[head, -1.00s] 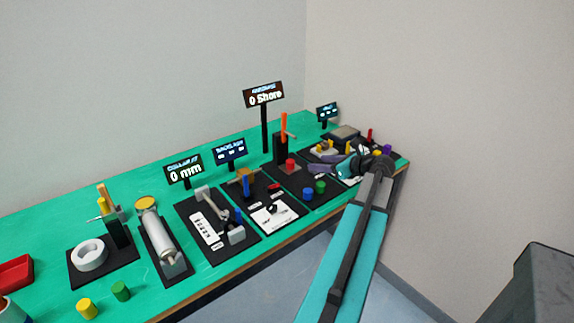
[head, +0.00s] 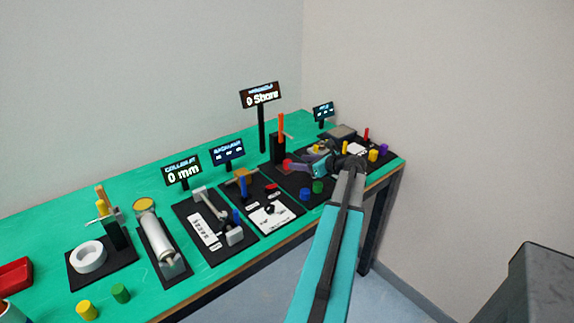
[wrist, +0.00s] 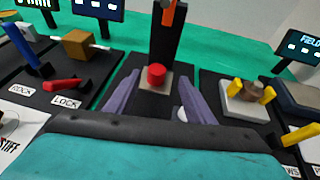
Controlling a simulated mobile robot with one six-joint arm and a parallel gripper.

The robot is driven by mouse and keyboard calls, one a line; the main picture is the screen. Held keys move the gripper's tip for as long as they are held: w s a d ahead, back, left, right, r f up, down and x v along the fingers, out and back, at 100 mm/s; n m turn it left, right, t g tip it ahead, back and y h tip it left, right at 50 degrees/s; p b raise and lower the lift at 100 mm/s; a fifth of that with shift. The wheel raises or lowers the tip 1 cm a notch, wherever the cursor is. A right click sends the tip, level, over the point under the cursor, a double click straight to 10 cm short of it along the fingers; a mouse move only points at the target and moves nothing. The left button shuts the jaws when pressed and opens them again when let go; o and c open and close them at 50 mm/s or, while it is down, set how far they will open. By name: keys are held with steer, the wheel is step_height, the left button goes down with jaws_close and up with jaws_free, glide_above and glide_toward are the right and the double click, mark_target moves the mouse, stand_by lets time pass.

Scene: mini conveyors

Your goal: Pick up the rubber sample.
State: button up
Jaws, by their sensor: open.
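A small red cylinder (wrist: 156,75), which I take to be the rubber sample, stands upright on a light square pad of the hardness tester (wrist: 167,43). In the head view the red cylinder (head: 288,164) is partly hidden beside my fingers. My gripper (wrist: 159,86) is open, with its two purple-grey fingers spread left and right of the line to the cylinder. No contact with the cylinder is visible. In the head view my gripper (head: 297,167) reaches in over the tester's black board from the right.
A blue cylinder (head: 305,194) and a green cylinder (head: 318,187) stand at the board's front edge. An orange lever (head: 281,123) rises above the red cylinder. A fixture with yellow posts (wrist: 244,100) stands to the right. A brown block (wrist: 78,43) is at left.

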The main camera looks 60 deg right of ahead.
mark_target(291, 170)
stand_by(0.3)
steer(key=shift+a+p+x, duration=0.15)
steer(key=shift+p+x, duration=0.25)
steer(key=shift+x, duration=0.9)
steer(key=shift+a+p+x, duration=0.1)
steer(key=shift+p+x, duration=0.3)
steer(key=shift+x, duration=0.95)
steer(key=shift+f, duration=0.15)
steer(key=c, duration=1.2)
steer(key=shift+c, duration=0.2)
